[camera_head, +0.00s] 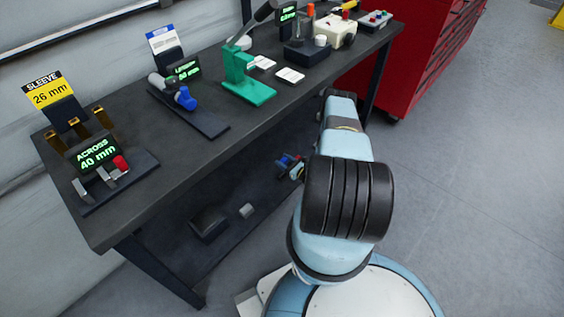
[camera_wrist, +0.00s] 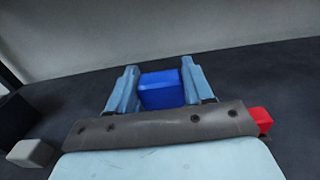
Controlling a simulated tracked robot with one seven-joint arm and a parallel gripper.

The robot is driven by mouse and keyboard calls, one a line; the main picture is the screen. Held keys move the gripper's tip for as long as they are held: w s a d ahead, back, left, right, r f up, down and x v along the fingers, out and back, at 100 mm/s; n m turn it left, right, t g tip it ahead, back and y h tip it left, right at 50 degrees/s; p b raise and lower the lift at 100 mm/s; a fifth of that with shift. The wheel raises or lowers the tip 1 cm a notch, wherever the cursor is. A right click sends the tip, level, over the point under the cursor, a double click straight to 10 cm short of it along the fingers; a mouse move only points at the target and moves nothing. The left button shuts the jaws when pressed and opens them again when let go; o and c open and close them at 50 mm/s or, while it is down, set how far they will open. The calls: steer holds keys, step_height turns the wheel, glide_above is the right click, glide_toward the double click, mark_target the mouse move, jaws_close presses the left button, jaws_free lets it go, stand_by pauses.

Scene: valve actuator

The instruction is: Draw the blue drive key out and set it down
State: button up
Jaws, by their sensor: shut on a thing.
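The blue drive key (camera_wrist: 161,92) shows in the wrist view as a blue block between the two light-blue fingers of my gripper (camera_wrist: 159,72). The fingers press on its left and right sides, and its lower end is hidden by my wrist. In the head view my gripper (camera_head: 291,167) is small and low, over the dark lower shelf below the bench top, with a bit of blue showing at it. I cannot tell whether the key touches the shelf or any socket.
A red block (camera_wrist: 262,120) lies right of my gripper, partly hidden. A pale block (camera_head: 246,211) and a black object (camera_head: 208,223) lie on the lower shelf (camera_head: 190,262). The bench top (camera_head: 190,150) above carries gauges, a green press (camera_head: 243,80) and other fixtures. A red cabinet (camera_head: 425,60) stands at right.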

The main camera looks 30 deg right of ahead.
steer(key=shift+d, duration=0.1)
stand_by(0.4)
glide_above(284, 177)
steer(key=shift+s+f, duration=0.1)
steer(key=shift+f, duration=2.4)
steer(key=shift+f, duration=1.4)
stand_by(0.5)
steer(key=o, duration=1.3)
steer(key=shift+c, duration=0.2)
steer(key=shift+s, duration=0.1)
steer(key=v, duration=1.3)
steer(key=shift+s, duration=0.3)
steer(key=shift+d+r, duration=0.1)
steer(key=shift+r, duration=0.05)
